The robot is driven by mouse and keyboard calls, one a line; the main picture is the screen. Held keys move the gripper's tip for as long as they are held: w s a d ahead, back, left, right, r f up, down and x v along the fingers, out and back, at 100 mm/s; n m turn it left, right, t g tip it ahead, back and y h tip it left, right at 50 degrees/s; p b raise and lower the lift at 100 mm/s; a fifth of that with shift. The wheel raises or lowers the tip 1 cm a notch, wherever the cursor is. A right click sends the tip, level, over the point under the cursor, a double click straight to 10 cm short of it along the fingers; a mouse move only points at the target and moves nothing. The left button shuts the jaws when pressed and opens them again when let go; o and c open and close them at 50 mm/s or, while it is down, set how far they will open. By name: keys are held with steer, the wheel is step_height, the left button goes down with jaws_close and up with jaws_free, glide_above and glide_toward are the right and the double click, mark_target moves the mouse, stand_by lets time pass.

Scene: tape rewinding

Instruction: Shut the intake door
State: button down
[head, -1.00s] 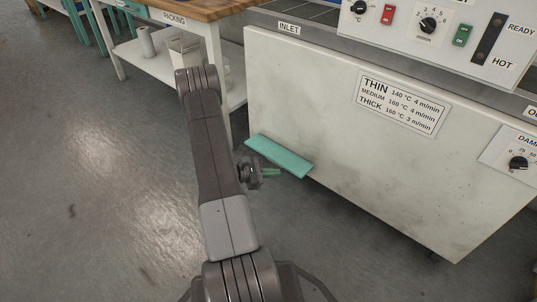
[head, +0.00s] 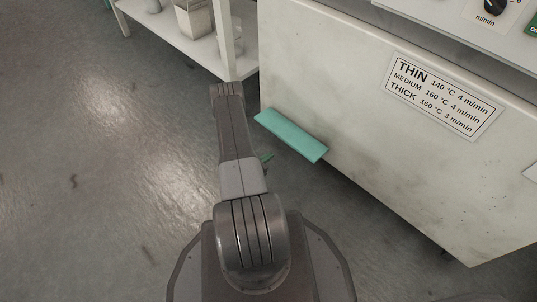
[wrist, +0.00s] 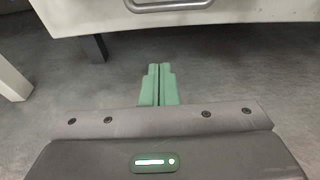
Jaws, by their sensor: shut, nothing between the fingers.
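No part marked as the intake door is in view, and I cannot tell which panel it is. The cream machine housing (head: 330,85) stands right of my arm in the head view. A flat teal flap (head: 291,135) juts out at its lower left edge. The wrist view shows a pale panel (wrist: 235,14) with a grey bar handle (wrist: 168,6) at the top edge. My gripper (wrist: 158,68) has green fingers pressed together, empty, pointing towards that panel and apart from it. In the head view only a bit of green finger (head: 266,158) shows beside my arm.
A white shelf (head: 195,45) with pale containers (head: 193,18) stands at the upper left of the head view. A dark leg (wrist: 95,48) and a white leg (wrist: 12,80) show in the wrist view. The grey floor (head: 80,180) at left is clear.

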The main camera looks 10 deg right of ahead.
mark_target(289, 137)
steer(key=w+d+r+b, duration=0.2)
steer(key=w+d+b, duration=0.1)
steer(key=w+d, duration=0.1)
steer(key=shift+w+d, duration=0.2)
steer(key=shift+d, duration=0.6)
steer(key=shift+r, duration=0.1)
steer(key=shift+r, duration=0.1)
